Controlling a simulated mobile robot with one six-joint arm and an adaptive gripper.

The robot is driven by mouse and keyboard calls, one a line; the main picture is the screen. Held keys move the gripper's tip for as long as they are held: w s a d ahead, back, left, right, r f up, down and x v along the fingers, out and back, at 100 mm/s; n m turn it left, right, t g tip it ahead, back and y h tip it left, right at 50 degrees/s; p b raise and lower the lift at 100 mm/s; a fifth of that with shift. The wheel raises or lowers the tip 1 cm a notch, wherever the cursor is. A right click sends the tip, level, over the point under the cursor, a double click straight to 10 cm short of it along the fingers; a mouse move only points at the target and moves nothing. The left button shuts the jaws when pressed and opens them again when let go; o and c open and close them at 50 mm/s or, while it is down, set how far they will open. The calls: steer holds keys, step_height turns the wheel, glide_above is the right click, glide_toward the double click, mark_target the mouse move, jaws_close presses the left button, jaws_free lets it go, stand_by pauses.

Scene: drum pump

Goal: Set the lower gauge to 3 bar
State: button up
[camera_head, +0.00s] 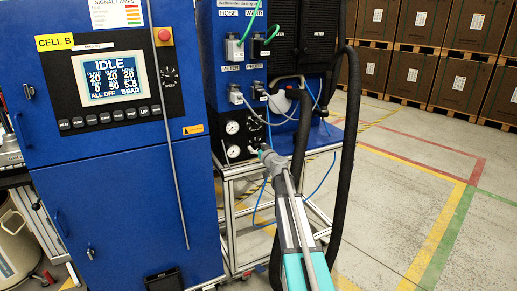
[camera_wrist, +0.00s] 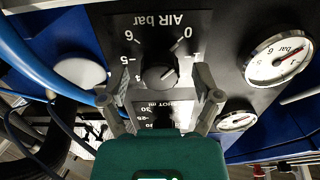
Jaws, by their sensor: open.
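The lower gauge (camera_wrist: 278,60) is a round white dial marked bar at the right of the wrist view, which is upside down. It has a red needle; its exact reading is too small to tell. In the head view the lower gauge (camera_head: 233,151) sits on the black panel. Left of it in the wrist view is a black knob (camera_wrist: 160,75) under an "AIR bar" scale. My gripper (camera_wrist: 162,84) is open, its two fingers on either side of this knob, apparently not touching it. In the head view my gripper (camera_head: 264,152) is in front of the panel.
A second gauge (camera_wrist: 237,121) and a "SHOT ml" scale (camera_wrist: 155,108) lie beyond the fingers; the upper gauge also shows in the head view (camera_head: 232,127). Blue hoses (camera_wrist: 45,70) and thick black hoses (camera_head: 346,150) hang near my arm. Open floor (camera_head: 400,180) lies to the right.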

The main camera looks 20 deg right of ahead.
steer(key=c, duration=1.1)
steer(key=shift+d, duration=0.1)
jaws_close()
steer(key=shift+m, duration=0.3)
